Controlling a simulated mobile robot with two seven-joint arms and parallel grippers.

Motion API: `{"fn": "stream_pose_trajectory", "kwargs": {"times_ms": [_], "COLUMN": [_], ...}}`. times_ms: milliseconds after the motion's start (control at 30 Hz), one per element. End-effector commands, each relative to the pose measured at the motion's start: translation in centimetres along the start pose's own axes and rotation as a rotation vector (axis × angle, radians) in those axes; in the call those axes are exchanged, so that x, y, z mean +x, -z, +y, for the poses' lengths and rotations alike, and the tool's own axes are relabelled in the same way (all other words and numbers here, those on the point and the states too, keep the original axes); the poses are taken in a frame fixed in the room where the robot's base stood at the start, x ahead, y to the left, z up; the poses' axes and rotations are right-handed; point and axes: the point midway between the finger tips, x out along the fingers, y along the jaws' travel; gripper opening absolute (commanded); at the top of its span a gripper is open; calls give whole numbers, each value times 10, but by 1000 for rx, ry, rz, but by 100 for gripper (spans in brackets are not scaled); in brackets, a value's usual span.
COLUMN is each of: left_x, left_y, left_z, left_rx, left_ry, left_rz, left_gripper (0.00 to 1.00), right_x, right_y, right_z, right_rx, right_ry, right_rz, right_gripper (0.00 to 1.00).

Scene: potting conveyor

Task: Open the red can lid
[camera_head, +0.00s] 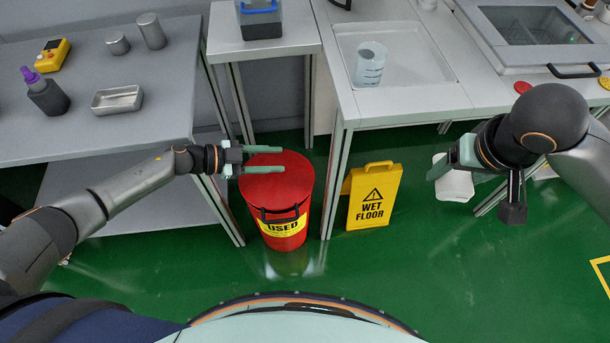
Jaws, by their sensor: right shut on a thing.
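The red can (285,232) stands on the green floor between two tables, with a yellow "USED" label and a black handle on its front. Its red lid (290,180) lies flat on top and looks closed. My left gripper (272,159) reaches in from the left over the lid. Its two fingers are apart with nothing between them; I cannot tell whether they touch the lid. My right gripper (440,168) is at the right, away from the can, shut on a white object (455,186) that is partly hidden by the gripper.
A yellow wet floor sign (374,198) stands right of the can. A grey table (100,140) is at the left, and a white bench (420,102) with a sink and clear beaker (370,64) is behind. Green floor is open in front.

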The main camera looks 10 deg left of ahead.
Motion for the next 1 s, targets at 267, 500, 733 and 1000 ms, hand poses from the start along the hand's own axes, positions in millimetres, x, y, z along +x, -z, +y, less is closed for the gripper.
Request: {"fn": "stream_pose_trajectory", "kwargs": {"times_ms": [267, 500, 733, 1000], "left_x": [-21, -32, -41, -44], "left_y": [48, 77, 99, 108], "left_z": [19, 55, 83, 94], "left_rx": [-1, -4, -2, -2], "left_ry": [-3, -3, -3, 0], "left_rz": [0, 0, 0, -1], "left_gripper": [45, 45, 45, 45], "right_x": [-28, -40, -48, -49], "right_y": [8, 11, 13, 14], "right_z": [0, 0, 0, 0], "right_rx": [0, 0, 0, 0], "right_ry": [0, 0, 0, 0], "right_rz": [0, 0, 0, 0], "right_gripper": [19, 19, 19, 19]}}
